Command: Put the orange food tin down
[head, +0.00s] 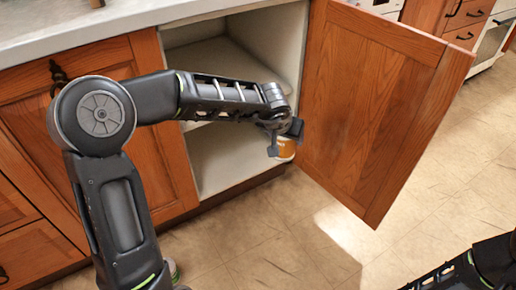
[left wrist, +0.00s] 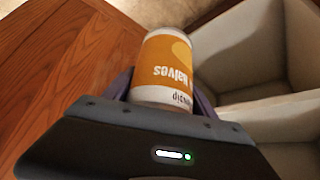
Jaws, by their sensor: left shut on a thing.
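Part of the tin is hidden by the gripper. I cannot tell whether the tin touches any surface. My right gripper is not in view.
The wooden cabinet door (head: 372,105) stands wide open to the right of the tin. The cabinet has a middle shelf and a lower floor, both pale and bare where seen. A countertop (head: 100,28) runs above.

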